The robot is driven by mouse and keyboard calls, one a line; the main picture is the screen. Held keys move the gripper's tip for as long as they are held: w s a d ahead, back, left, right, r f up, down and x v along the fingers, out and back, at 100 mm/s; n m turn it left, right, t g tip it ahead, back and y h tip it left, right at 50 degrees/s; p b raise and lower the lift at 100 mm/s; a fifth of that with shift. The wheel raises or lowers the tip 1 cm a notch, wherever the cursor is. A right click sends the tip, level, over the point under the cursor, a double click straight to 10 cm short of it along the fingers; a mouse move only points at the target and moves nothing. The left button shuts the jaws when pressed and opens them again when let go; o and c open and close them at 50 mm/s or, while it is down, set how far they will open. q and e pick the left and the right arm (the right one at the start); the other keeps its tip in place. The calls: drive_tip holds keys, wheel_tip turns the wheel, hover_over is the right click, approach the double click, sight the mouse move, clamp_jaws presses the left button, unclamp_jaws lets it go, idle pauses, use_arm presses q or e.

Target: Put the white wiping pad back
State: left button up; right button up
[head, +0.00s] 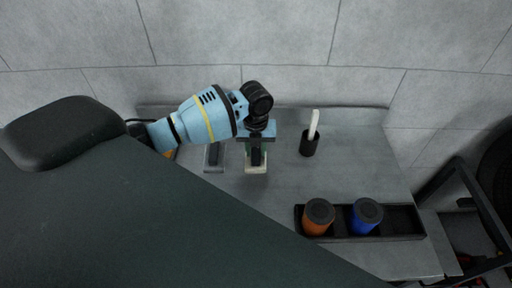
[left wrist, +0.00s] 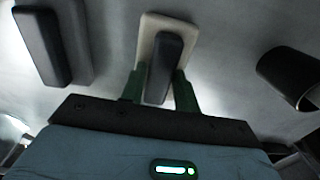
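The white wiping pad (head: 256,169) is a pale block with a dark handle on top, near the middle of the grey table in the head view. It also shows at the top of the left wrist view (left wrist: 148,38), with its dark handle (left wrist: 166,58). My left gripper (head: 256,155) points down over it. Its green fingers (left wrist: 160,88) are close together, one on each side of the handle, and look shut on it. I cannot tell whether the pad touches the table. My right gripper is not in view.
A grey pad with a dark handle (head: 214,157) lies just left of the white one. A black cup (head: 309,146) with a white stick stands to the right. A black tray (head: 405,222) holds orange (head: 318,217) and blue (head: 366,216) containers. Table between cup and tray is clear.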

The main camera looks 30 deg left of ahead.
sight(256, 151)
use_arm(q)
drive_tip(key=o, duration=0.3)
drive_tip(key=shift+r, duration=0.15)
wheel_tip(256, 151, up, 12)
drive_tip(key=shift+r, duration=0.1)
idle(0.3)
idle(0.5)
